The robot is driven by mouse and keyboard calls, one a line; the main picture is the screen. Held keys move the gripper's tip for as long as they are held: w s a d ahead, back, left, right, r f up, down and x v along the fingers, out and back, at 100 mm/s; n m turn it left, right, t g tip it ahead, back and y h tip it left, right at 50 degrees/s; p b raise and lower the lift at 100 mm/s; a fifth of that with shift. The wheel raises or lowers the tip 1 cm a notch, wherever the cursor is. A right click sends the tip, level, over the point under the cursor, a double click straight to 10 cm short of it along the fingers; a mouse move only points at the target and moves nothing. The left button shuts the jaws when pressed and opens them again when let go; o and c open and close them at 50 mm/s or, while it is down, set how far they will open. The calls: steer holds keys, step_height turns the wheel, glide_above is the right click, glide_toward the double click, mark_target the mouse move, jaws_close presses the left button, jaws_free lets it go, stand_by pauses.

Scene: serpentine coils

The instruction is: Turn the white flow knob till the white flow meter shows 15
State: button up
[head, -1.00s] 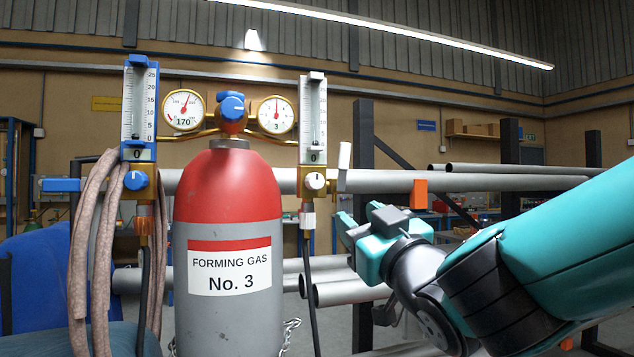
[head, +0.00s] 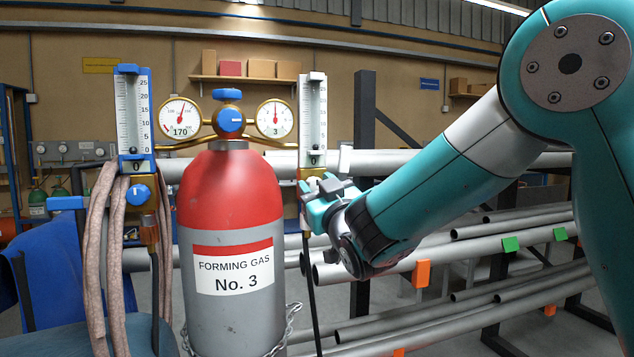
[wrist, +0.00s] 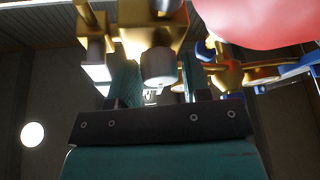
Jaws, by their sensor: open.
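The white flow meter (head: 313,110) is a clear upright tube right of the gauges. The display at its foot appears to read 0. The white flow knob (head: 312,183) sits below it, partly hidden by my gripper in the head view. My gripper (head: 322,188) is open at the knob. In the wrist view the knob (wrist: 158,66) shows as a pale cylinder under a brass block, between the two fingers of my gripper (wrist: 160,82). I cannot tell whether either finger touches it.
A red and grey gas cylinder (head: 230,215) stands just left of the knob. A blue flow meter (head: 134,110) with a blue knob (head: 138,194) and hoses is further left. Two round gauges flank a blue regulator knob (head: 230,119). Pipe racks (head: 490,240) stand behind my arm.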

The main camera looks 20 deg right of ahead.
steer(key=c, duration=0.6)
steer(key=shift+f, duration=0.1)
steer(key=shift+b, duration=0.55)
